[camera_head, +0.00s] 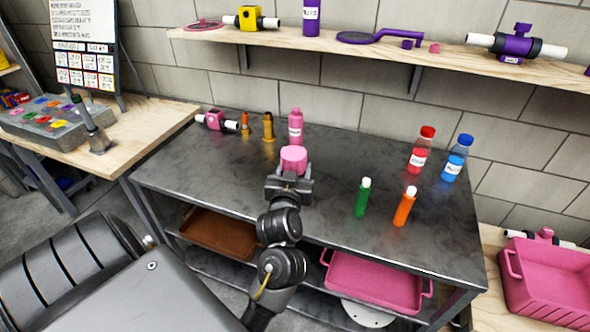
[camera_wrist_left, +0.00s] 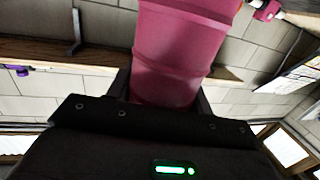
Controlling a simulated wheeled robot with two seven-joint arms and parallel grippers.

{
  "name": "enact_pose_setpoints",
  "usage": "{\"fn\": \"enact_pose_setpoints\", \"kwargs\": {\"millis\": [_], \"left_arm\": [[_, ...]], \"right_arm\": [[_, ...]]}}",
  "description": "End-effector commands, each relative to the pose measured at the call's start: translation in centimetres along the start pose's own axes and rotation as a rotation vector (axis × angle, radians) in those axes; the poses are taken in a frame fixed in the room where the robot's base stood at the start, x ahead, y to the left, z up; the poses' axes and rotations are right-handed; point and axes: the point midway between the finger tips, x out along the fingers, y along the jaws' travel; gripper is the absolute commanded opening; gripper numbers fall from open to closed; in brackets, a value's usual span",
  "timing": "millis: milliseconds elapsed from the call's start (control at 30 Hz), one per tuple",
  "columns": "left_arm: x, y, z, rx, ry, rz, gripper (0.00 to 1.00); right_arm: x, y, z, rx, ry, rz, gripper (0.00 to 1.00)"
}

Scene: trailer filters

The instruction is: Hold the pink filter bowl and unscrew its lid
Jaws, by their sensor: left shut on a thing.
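My left gripper (camera_head: 291,178) is shut on a pink cylindrical bowl (camera_head: 293,158), above or at the dark workbench; I cannot tell whether the bowl touches it. In the left wrist view the ridged pink bowl (camera_wrist_left: 182,50) fills the space between the two dark fingers (camera_wrist_left: 165,85). Its far end is out of that frame. I cannot make out whether a lid is on it. A pink filter head with white pipe ends (camera_head: 215,119) lies at the bench's back left; a pink part also shows in the left wrist view (camera_wrist_left: 267,10). My right gripper is not in view.
A pink bottle (camera_head: 295,127) stands just behind the bowl, with brass-coloured fittings (camera_head: 268,128) to its left. Green (camera_head: 362,199), orange (camera_head: 404,208), red (camera_head: 422,150) and blue (camera_head: 456,160) bottles stand right. The bench's (camera_head: 330,225) front centre is clear. A shelf (camera_head: 400,50) hangs behind.

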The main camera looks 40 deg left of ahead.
Motion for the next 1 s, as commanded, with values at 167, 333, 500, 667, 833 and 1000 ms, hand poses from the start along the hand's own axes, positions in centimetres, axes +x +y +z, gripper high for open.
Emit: {"fn": "enact_pose_setpoints", "kwargs": {"millis": [167, 333, 500, 667, 833, 1000], "left_arm": [[0.0, 0.1, -0.1, 0.0, 0.002, 0.004, 0.1], [-0.4, 1.6, -0.8, 0.001, 0.003, 0.057, 0.1], [-2.0, 4.8, -2.0, 0.008, 0.003, 0.18, 0.1], [-5.0, 8.6, -2.5, 0.019, 0.002, 0.335, 0.1], [-8.2, 11.4, -2.3, 0.027, 0.001, 0.465, 0.1], [-10.0, 12.5, -1.7, 0.028, 0.0, 0.526, 0.1]], "right_arm": [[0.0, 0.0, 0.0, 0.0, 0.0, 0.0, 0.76], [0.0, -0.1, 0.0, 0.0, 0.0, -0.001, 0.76], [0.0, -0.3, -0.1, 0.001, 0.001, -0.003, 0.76], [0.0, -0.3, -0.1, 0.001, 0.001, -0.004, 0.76], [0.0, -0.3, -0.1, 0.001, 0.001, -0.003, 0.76], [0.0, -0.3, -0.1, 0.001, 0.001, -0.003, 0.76]]}}
